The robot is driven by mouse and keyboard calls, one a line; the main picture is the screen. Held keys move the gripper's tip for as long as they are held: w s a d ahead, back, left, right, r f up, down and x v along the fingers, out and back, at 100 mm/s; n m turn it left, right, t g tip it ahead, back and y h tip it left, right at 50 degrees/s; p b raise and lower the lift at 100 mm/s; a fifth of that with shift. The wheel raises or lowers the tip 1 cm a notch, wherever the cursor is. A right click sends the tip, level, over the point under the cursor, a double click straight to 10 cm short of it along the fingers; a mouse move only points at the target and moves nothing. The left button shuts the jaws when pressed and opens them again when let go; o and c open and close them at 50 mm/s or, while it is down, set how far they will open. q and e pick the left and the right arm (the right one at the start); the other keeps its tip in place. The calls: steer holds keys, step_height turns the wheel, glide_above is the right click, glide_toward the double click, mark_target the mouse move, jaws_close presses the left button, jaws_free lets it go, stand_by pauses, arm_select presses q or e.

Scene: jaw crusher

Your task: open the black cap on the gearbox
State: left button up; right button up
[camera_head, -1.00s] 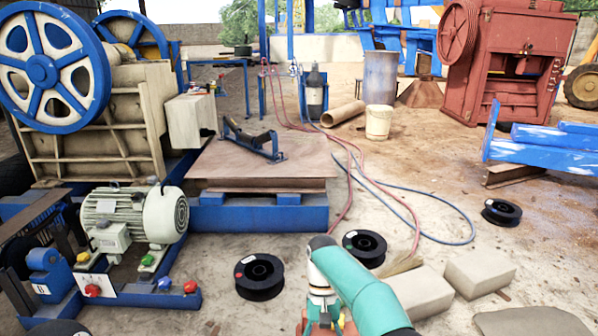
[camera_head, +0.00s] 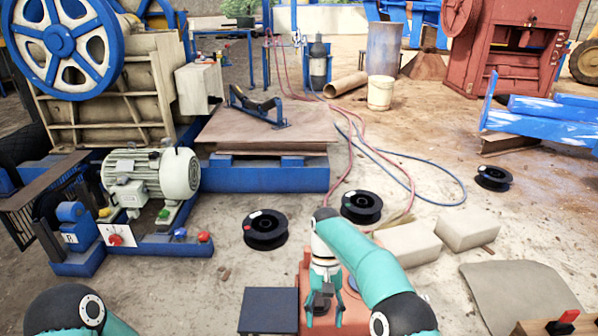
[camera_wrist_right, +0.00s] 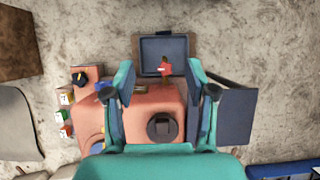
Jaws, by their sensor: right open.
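The orange-red gearbox (camera_head: 354,318) stands at the bottom middle of the head view, and its top (camera_wrist_right: 177,98) fills the middle of the right wrist view. The round black cap (camera_wrist_right: 163,127) with a raised square middle sits on the gearbox top. My right gripper (camera_wrist_right: 159,93) is open above the gearbox, its two fingers spread wide to either side with nothing between them. The cap lies nearer the palm than the fingertips in that picture. In the head view my right gripper (camera_head: 323,302) points down over the gearbox. My left gripper is out of view; only its arm shows.
A dark blue tray (camera_wrist_right: 150,40) with a small red part near it and a dark panel (camera_wrist_right: 235,110) adjoin the gearbox. Control buttons (camera_wrist_right: 66,115) stand at its left. Black spools (camera_head: 265,229) and pale blocks (camera_head: 408,243) lie on the ground behind.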

steer(key=s+d+f+t+y, duration=0.1)
steer(key=s+f, duration=0.2)
steer(key=f, duration=0.5)
steer(key=s+d+f+t+y, duration=0.1)
steer(key=s+f+y, duration=0.15)
steer(key=f, duration=0.65)
steer(key=s+d+f+m+t, duration=0.1)
steer(key=s+d+t, duration=0.1)
steer(key=s, duration=0.7)
steer(key=s+d+f+m+t, duration=0.1)
steer(key=s+d+t, duration=0.15)
steer(key=s, duration=0.65)
step_height(320, 180, up, 33)
steer(key=p, duration=3.3)
steer(key=shift+g, duration=0.25)
steer(key=shift+c, duration=1.4)
